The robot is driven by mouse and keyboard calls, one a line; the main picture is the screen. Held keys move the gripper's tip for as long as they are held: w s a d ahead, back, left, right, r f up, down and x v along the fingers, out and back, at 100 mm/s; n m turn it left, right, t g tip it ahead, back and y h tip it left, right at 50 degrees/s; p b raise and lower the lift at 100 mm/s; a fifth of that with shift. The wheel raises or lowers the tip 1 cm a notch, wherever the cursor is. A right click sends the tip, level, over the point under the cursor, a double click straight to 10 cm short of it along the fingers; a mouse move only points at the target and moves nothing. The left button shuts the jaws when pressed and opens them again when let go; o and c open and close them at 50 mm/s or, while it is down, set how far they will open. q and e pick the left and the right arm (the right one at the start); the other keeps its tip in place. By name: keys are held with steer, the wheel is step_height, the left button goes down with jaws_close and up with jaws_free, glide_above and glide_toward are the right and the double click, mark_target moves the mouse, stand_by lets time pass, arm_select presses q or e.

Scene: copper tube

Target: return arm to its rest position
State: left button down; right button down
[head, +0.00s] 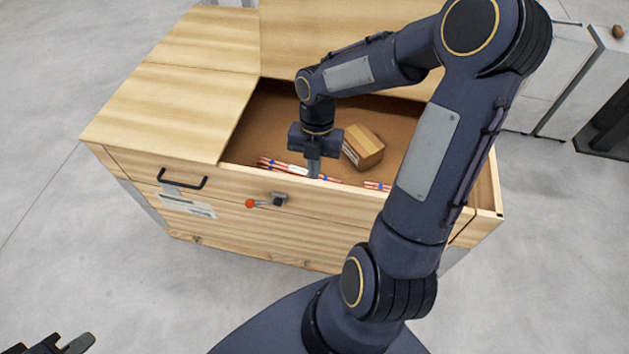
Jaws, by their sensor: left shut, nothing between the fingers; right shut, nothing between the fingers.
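My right arm reaches over a wooden crate (270,195), and its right gripper (313,170) points down into the crate's opening. It is shut with nothing between its fingers. Its fingertips are close to copper tubes (283,166) with blue and white bands, lying along the near inside wall; I cannot tell whether they touch. More tube ends (376,186) show to the right, partly behind my arm. My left gripper (80,344) is at the bottom left corner, partly cut off by the picture edge, shut and empty, apart from the crate.
A cardboard box (363,148) sits in the crate just right of my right gripper. Lid panels (185,105) cover the crate's left part. A black handle (183,181) and a red-knobbed latch (265,202) stick out in front. The floor (90,250) at left is clear.

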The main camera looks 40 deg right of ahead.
steer(key=shift+v, duration=1)
steer(key=shift+d, duration=0.1)
steer(key=s+a+r+m+t+y+p, duration=0.1)
steer(key=s+r+m, duration=0.5)
steer(key=m, duration=0.8)
steer(key=s+a+r+m+t+p, duration=0.3)
steer(key=s+a+r+m+t, duration=0.3)
steer(key=m, duration=0.8)
step_height(320, 180, up, 3)
steer(key=shift+a+f+y, duration=0.15)
steer(key=shift+a+y, duration=0.25)
steer(key=shift+a, duration=0.4)
